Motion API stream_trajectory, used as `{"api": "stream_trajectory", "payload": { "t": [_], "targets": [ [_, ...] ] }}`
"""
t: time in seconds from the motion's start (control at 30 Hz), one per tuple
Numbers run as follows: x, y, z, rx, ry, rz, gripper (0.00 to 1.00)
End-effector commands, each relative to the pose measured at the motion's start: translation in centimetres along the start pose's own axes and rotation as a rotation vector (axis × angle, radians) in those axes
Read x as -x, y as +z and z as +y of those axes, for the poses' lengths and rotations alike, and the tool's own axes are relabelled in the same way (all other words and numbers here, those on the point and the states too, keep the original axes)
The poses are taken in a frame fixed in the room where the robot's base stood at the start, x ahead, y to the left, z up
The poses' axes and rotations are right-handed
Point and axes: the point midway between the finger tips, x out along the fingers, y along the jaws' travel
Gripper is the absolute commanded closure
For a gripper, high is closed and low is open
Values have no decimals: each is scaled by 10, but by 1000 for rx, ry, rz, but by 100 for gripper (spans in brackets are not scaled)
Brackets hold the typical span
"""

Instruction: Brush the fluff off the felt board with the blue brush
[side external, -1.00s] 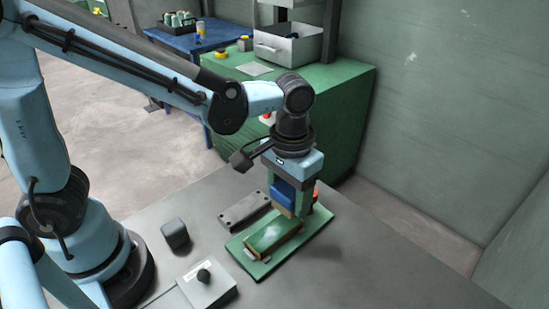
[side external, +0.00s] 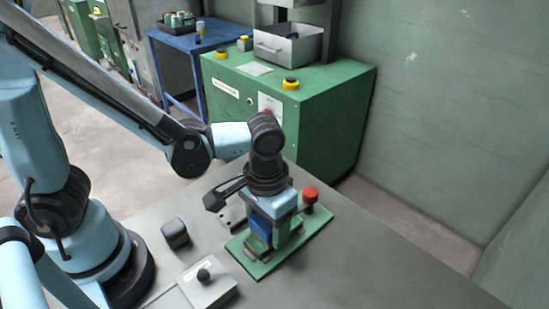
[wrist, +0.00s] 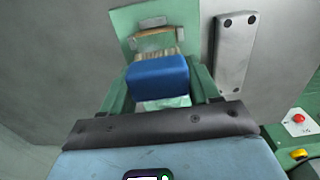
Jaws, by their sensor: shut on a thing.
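My gripper (side external: 263,229) points down over the felt board and is shut on the blue brush (side external: 261,231). In the wrist view the brush (wrist: 158,80) sits between my fingers, its pale bristles facing the board. The green felt board (side external: 294,241) lies on the bench with a wooden-edged strip on it. My gripper and the brush hide much of that strip. The bristles look at or close to the strip; contact cannot be told. I cannot make out any fluff.
A red knob (side external: 310,198) stands at the board's back corner. A grey bar (wrist: 236,45) lies beside the board. A dark block (side external: 175,233) and a grey control box (side external: 207,284) stand to the left. The bench to the right is clear.

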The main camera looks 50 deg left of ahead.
Motion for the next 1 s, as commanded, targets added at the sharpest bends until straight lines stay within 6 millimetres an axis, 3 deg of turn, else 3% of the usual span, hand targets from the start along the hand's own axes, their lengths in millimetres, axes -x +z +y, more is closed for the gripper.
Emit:
{"api": "stream_trajectory", "payload": {
  "t": [0.27, 1.0],
  "targets": [
    [-1, 26, 0, -2, 0, -1, 72],
    [0, -43, 0, 1, 0, 0, 72]
  ]
}}
